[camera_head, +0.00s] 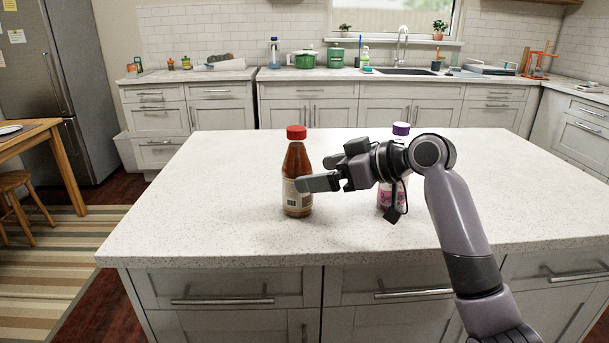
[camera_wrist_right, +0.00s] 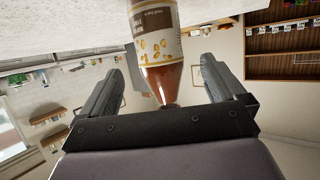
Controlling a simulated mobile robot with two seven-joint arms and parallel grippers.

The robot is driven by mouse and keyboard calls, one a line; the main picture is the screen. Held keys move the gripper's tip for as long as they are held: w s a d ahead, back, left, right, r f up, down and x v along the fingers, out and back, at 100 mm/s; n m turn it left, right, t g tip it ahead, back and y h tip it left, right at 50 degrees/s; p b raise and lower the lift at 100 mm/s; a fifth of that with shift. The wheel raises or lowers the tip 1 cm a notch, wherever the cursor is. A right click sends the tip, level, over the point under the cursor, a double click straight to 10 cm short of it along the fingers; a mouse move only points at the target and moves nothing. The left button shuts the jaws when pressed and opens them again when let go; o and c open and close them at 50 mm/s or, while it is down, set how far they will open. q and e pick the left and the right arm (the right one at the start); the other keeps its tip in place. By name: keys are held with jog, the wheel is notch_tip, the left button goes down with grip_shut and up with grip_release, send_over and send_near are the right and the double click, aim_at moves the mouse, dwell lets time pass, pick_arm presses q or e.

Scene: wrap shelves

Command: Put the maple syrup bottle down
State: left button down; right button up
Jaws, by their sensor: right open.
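The bottle with brown-red contents, a red cap and a pale label, which I take to be the maple syrup bottle (camera_head: 297,160), stands upright on the island countertop (camera_head: 230,225). My right gripper (camera_head: 312,173) is open at the right side of this bottle, one finger overlapping its label in the head view. In the right wrist view the bottle (camera_wrist_right: 158,45) appears upside down between the open fingers of the right gripper (camera_wrist_right: 167,62), with a gap on both sides. Its cap is hidden there. My left gripper is not in view.
A bottle with a purple cap (camera_head: 401,129) stands behind my right wrist, partly hidden. The left part and far right of the countertop are clear. A back counter with a green pot (camera_head: 304,60) and sink (camera_head: 404,71) runs along the wall.

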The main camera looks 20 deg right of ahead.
jog(key=v, duration=0.6)
dwell(0.4)
